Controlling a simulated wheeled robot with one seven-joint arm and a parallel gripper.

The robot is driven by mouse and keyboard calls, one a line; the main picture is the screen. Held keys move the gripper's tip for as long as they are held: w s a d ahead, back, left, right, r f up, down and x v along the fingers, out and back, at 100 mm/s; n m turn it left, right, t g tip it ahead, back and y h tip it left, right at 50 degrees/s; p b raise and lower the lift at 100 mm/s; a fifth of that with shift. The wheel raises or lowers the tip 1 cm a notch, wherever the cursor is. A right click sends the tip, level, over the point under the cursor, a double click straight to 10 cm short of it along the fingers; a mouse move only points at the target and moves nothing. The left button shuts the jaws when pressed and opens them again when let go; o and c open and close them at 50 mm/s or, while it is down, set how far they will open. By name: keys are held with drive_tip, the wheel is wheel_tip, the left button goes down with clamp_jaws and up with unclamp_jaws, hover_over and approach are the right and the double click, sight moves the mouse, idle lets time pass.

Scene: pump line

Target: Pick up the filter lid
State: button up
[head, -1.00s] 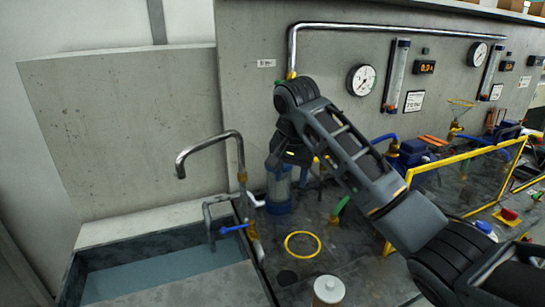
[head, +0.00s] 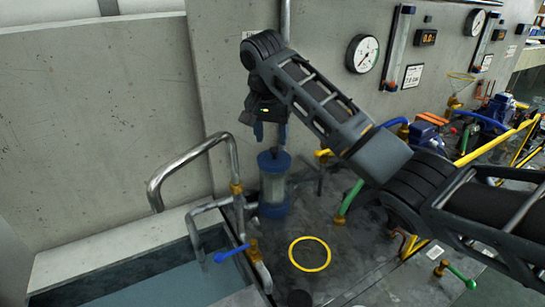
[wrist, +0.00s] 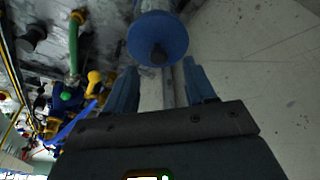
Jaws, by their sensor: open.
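The filter lid (head: 272,158) is a round blue cap on top of a clear filter housing with a blue base (head: 274,210), standing upright on the dark bench. In the wrist view the lid (wrist: 170,30) is a blue disc with a dark knob at its middle. My gripper (head: 270,134) is just above the lid, pointing down. In the wrist view its two blue fingers (wrist: 160,66) are spread apart with no object held between them. The lid lies just beyond the fingertips. I cannot tell the exact gap between fingertips and lid.
A concrete wall with a metal pipe (head: 285,20) stands behind the filter. A sink (head: 150,280) with a curved faucet (head: 190,160) is at left. A green-handled valve (head: 350,200) stands at right, and a yellow ring (head: 309,254) marks clear bench in front.

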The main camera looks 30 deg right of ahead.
sight(274, 149)
drive_tip(key=p+x, duration=0.1)
drive_tip(key=x, duration=0.4)
drive_tip(key=shift+d, duration=0.1)
clamp_jaws()
idle(0.4)
